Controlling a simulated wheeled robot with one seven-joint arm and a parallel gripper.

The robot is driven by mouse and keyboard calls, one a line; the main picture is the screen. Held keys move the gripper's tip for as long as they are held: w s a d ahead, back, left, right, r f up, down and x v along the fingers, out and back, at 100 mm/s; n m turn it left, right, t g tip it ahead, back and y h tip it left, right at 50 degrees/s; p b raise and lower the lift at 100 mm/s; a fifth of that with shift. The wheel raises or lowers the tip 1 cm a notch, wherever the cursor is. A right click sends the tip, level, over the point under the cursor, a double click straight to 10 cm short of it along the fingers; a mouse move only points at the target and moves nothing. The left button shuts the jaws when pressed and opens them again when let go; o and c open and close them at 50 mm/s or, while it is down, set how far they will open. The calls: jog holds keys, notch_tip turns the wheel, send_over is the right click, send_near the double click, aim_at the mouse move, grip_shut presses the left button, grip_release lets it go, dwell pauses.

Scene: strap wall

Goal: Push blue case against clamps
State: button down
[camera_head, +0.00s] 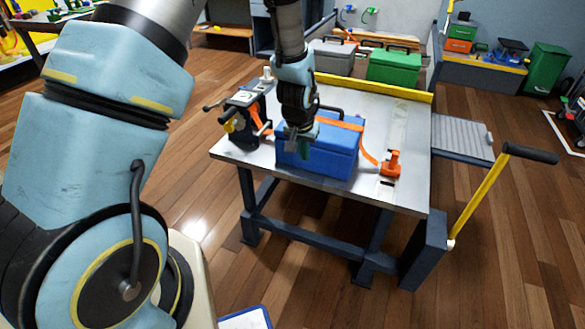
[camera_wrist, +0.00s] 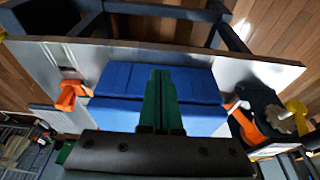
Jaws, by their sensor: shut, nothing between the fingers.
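The blue case (camera_head: 330,150) sits on the grey table (camera_head: 385,110), near its front edge. An orange strap (camera_head: 340,124) runs over its top and down to an orange buckle (camera_head: 391,163) on the table at the right. A dark clamp device (camera_head: 248,115) stands at the table's left edge. My gripper (camera_head: 303,150) is shut and empty, in front of the case's left part; I cannot tell if it touches. In the wrist view its green fingers (camera_wrist: 160,100) lie together across the blue case (camera_wrist: 110,80). The orange buckle (camera_wrist: 70,95) and dark clamp device (camera_wrist: 262,115) flank the case.
A yellow rail (camera_head: 375,88) runs along the table's back edge. A green case (camera_head: 394,66) and a grey case (camera_head: 332,57) stand behind it. A lever with a yellow shaft (camera_head: 478,205) rises at the right. The table top right of the case is mostly clear.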

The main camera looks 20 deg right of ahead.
jog(key=x, duration=0.3)
jog(key=w+p+x, duration=0.1)
jog(key=x, duration=0.3)
jog(key=d+x, duration=0.1)
jog(key=x, duration=0.2)
jog(key=shift+w+d+r+p, duration=0.15)
jog(key=shift+w+p, duration=0.15)
jog(key=shift+p, duration=0.1)
jog(key=shift+w+d, duration=0.65)
jog(key=shift+w+d, duration=0.15)
jog(key=w+d+b, duration=0.3)
jog(key=w+d, duration=0.2)
jog(key=shift+w+b, duration=0.3)
jog(key=shift+b, duration=0.1)
jog(key=shift+w+d, duration=0.1)
jog(key=shift+d, duration=0.1)
jog(key=shift+a, duration=0.1)
